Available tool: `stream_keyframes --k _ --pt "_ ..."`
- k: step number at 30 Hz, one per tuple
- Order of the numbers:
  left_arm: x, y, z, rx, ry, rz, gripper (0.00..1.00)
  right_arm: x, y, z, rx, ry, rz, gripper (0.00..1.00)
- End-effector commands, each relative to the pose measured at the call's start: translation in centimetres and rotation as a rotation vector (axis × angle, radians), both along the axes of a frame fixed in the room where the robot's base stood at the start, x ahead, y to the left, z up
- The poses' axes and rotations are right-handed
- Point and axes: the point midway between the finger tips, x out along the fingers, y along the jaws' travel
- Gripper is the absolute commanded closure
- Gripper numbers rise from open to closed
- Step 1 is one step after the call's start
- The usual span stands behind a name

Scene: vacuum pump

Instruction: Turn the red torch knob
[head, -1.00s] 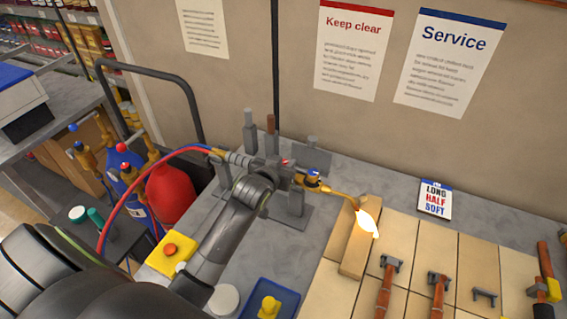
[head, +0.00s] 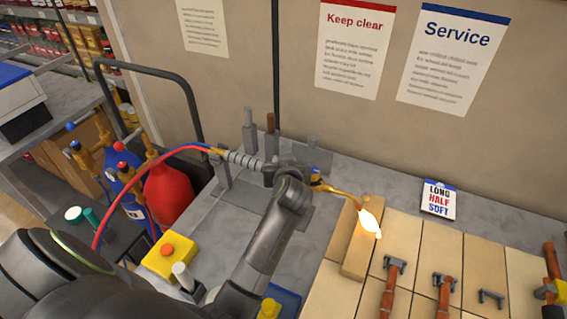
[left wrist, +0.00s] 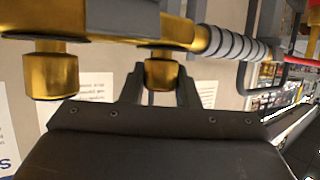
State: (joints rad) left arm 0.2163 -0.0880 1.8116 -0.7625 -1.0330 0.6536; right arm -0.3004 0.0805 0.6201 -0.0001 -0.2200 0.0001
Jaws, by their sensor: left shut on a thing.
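The lit brass torch (head: 345,193) rests in a grey stand at the back of the bench. Its grey coiled handle (head: 243,158) points left and a bright flame (head: 370,224) comes from its right tip. The blue knob (head: 315,171) shows on the torch. The red knob is hidden behind my left gripper (head: 288,174) in the head view. In the left wrist view my left gripper (left wrist: 160,88) has its fingers on both sides of the brass valve (left wrist: 163,70) nearer the coiled handle, shut on it. No red shows on it there. My right gripper is not in view.
Pale firebricks (head: 400,239) with copper pipes lie right of the torch, below the flame. A LONG/HALF/SOFT card (head: 438,200) stands behind them. A yellow red-button box (head: 168,255) is front left. Red and blue hoses (head: 130,186) run left to gas cylinders (head: 168,196).

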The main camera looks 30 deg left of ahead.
Motion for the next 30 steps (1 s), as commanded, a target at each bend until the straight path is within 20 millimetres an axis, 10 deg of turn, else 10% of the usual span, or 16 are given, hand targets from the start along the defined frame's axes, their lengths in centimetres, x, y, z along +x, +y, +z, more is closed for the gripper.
stream_keyframes --k 11,12,16,30 --pt "0.0 -0.1 0.0 -0.001 0.002 0.002 0.95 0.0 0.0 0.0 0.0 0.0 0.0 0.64" --pt "0.0 -0.1 0.0 -0.002 0.001 0.001 0.67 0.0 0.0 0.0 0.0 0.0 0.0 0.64" --pt "0.0 0.0 0.0 -0.001 0.001 0.001 0.5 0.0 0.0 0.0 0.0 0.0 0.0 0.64" --pt "0.2 -0.1 1.0 0.0 0.0 -0.005 0.5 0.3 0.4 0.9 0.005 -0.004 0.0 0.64"
